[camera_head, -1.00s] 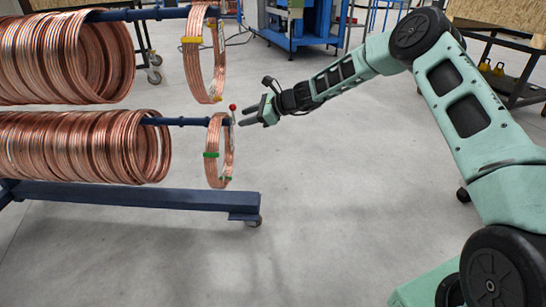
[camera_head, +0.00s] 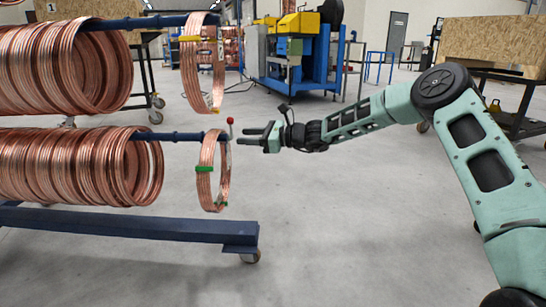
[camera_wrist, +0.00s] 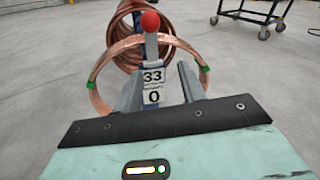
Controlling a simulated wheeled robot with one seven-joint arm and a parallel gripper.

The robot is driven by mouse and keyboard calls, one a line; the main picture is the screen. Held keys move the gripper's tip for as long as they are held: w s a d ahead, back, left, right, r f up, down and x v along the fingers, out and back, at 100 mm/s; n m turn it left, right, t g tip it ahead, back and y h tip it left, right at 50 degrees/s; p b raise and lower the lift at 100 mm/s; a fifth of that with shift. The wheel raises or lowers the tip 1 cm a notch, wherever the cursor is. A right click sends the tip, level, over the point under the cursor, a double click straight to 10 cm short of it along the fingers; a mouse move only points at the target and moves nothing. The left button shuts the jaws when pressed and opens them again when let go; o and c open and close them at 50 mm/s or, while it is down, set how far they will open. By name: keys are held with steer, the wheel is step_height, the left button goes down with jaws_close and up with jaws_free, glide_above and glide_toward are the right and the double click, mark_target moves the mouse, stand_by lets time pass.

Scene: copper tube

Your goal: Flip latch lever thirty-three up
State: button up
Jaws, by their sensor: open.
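The latch lever, with a red ball knob (camera_head: 230,120), is at the end of the lower blue bar (camera_head: 185,136) and points up. In the wrist view its red knob (camera_wrist: 150,21) and grey shaft (camera_wrist: 151,47) stand above a plate marked 33 and 0 (camera_wrist: 153,85). My gripper (camera_head: 256,139) is open and empty, just right of the lever and a little below the knob. In the wrist view the two fingers of my gripper (camera_wrist: 160,85) lie either side of the plate. I see no clear contact with the lever.
A copper coil with green bands (camera_head: 206,180) hangs around the lower bar's end, close to my fingers. Another coil with a yellow band (camera_head: 190,75) hangs above. The blue rack base (camera_head: 130,224) runs below.

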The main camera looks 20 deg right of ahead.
steer(key=f+b, duration=0.1)
steer(key=b, duration=0.1)
steer(key=shift+y+b, duration=0.35)
steer(key=shift+y, duration=0.05)
